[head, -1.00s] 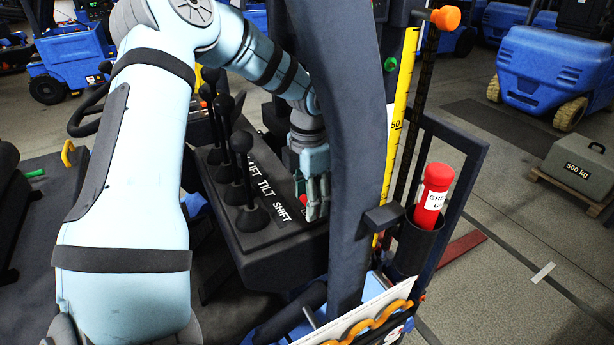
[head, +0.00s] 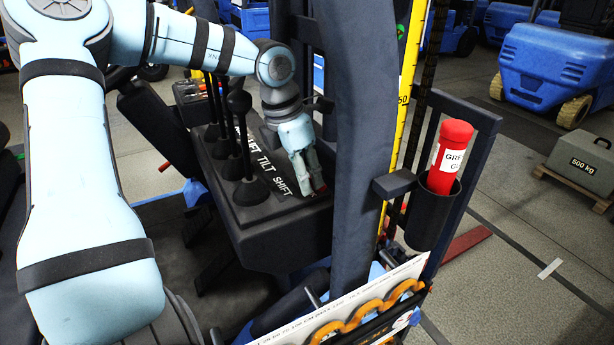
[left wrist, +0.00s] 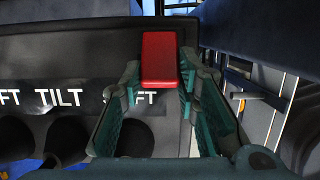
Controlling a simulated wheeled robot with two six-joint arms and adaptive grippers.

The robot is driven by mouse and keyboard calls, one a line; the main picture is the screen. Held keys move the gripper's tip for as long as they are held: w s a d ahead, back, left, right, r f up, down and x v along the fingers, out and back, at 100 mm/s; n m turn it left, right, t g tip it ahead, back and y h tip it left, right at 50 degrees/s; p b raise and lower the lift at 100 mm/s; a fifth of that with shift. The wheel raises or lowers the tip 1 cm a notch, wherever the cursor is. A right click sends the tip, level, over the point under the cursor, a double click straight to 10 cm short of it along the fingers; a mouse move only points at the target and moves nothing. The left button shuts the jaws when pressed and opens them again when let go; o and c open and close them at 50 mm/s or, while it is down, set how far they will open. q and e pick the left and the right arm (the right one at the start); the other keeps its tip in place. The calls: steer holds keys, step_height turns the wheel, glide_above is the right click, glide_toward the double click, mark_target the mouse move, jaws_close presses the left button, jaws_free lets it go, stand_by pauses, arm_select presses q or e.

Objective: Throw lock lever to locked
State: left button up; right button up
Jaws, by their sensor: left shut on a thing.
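The lock lever shows as a red block-shaped handle (left wrist: 160,58) in the left wrist view, at the edge of the dark control console. My left gripper (left wrist: 160,78) has its green fingers on either side of the red handle and is shut on it. In the head view my left gripper (head: 311,187) points down at the right end of the console (head: 270,215), past the SHIFT label. Only a little red shows at its fingertips there. The lever's base and any lock marking are hidden. My right gripper is in neither view.
Several black levers with ball knobs (head: 239,103) stand left of my gripper. A thick dark post (head: 348,150) rises close on its right. Beyond it are a yellow scale (head: 408,90) and a red tube (head: 449,158) in a black holder.

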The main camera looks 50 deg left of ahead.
arm_select(q)
steer(key=o, duration=1.2)
steer(key=shift+c, duration=0.2)
steer(key=v, duration=1.2)
steer(key=shift+w, duration=0.1)
